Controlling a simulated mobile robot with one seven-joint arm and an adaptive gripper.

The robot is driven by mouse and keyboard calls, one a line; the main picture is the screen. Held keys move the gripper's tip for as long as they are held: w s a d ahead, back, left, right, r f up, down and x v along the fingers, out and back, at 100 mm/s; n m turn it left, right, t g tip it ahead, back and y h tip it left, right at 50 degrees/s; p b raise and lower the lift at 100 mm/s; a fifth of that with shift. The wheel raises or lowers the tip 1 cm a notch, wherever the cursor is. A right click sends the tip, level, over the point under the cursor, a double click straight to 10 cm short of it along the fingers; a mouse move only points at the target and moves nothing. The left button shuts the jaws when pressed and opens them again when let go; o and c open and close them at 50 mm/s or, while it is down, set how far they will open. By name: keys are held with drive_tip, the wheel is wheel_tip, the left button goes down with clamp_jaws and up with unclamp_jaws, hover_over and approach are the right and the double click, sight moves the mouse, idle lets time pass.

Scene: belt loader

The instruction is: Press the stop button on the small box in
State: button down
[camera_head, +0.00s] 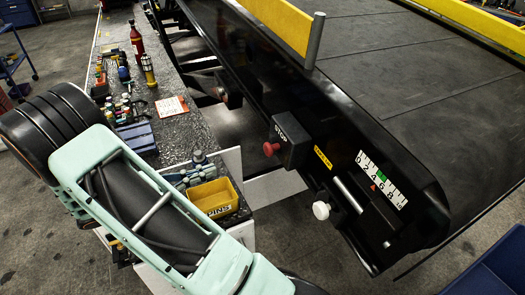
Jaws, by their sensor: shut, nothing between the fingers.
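A small black box (292,143) marked STOP is mounted on the near side of the black belt frame, right of centre. A red round button (271,149) sticks out from its left face. Nothing touches the button or box. My mint-green arm crosses the lower left of the view, to the left of and below the box. My gripper is not visible in this view.
A cluttered workbench (187,124) with bottles, tools and a yellow PINS bin (213,197) stands left of the box. A white knob (321,210) and a numbered scale (381,180) are below right. A yellow rail (279,22) runs above the belt (420,80).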

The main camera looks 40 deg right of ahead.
drive_tip(key=p, duration=0.3)
approach(266, 152)
drive_tip(key=x, duration=0.5)
drive_tip(key=shift+s+d+r, duration=0.15)
drive_tip(key=shift+d+r, duration=0.1)
drive_tip(key=shift+r, duration=0.05)
drive_tip(key=shift+s+d+f, duration=0.1)
drive_tip(key=shift+s+d, duration=0.05)
drive_tip(key=shift+d, duration=0.5)
drive_tip(key=shift+x, duration=0.95)
drive_tip(key=shift+a, duration=0.1)
drive_tip(key=shift+a, duration=0.2)
drive_tip(key=b+v, duration=0.2)
drive_tip(key=v, duration=1.1)
drive_tip(key=shift+a, duration=0.25)
